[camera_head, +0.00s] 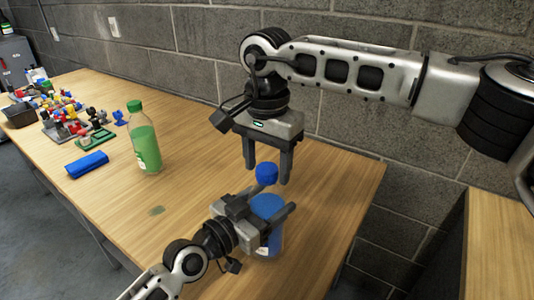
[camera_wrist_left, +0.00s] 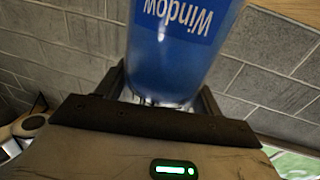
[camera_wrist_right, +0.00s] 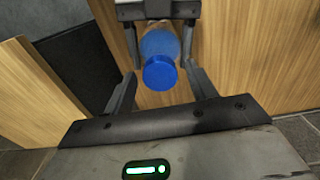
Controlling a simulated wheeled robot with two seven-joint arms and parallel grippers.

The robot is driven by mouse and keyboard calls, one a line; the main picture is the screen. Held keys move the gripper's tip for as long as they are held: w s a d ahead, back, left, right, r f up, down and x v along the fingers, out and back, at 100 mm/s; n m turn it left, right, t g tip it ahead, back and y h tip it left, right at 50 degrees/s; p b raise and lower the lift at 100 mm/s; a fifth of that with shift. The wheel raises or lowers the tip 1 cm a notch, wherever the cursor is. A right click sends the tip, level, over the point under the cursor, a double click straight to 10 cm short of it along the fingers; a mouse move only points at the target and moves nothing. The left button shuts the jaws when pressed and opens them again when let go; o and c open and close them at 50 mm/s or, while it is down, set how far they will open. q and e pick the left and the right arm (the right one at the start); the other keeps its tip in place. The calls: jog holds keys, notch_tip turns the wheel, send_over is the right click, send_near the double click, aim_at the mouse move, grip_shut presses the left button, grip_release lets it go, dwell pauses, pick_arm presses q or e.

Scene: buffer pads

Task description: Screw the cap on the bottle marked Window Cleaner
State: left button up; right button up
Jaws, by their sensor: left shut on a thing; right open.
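The bottle of blue liquid (camera_head: 267,212) stands upright near the table's right end. Its label reads "Window" in the left wrist view (camera_wrist_left: 180,40); the rest is cut off. My left gripper (camera_head: 272,201) is shut around the bottle's body. A blue cap (camera_head: 266,173) sits at the top of the bottle; it also shows in the right wrist view (camera_wrist_right: 160,74). I cannot tell whether it is screwed tight. My right gripper (camera_head: 267,174) points down from above, open, with its fingers on either side of the cap and apart from it.
A green bottle (camera_head: 146,145) with a green cap stands farther left on the wooden table (camera_head: 120,195). A blue block (camera_head: 87,164) and several coloured small parts (camera_head: 65,118) lie at the far left. A grey block wall runs behind the table. The table between the bottles is mostly clear.

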jog(key=shift+c, duration=0.3)
jog(key=c, duration=0.9)
jog(key=m, duration=0.4)
jog(key=shift+c, duration=0.2)
jog(key=m, duration=1.2)
jog(key=shift+m, duration=0.4)
jog(key=m, duration=0.7)
jog(key=shift+f+m, duration=0.1)
jog(key=shift+m, duration=0.3)
jog(key=o, duration=1.1)
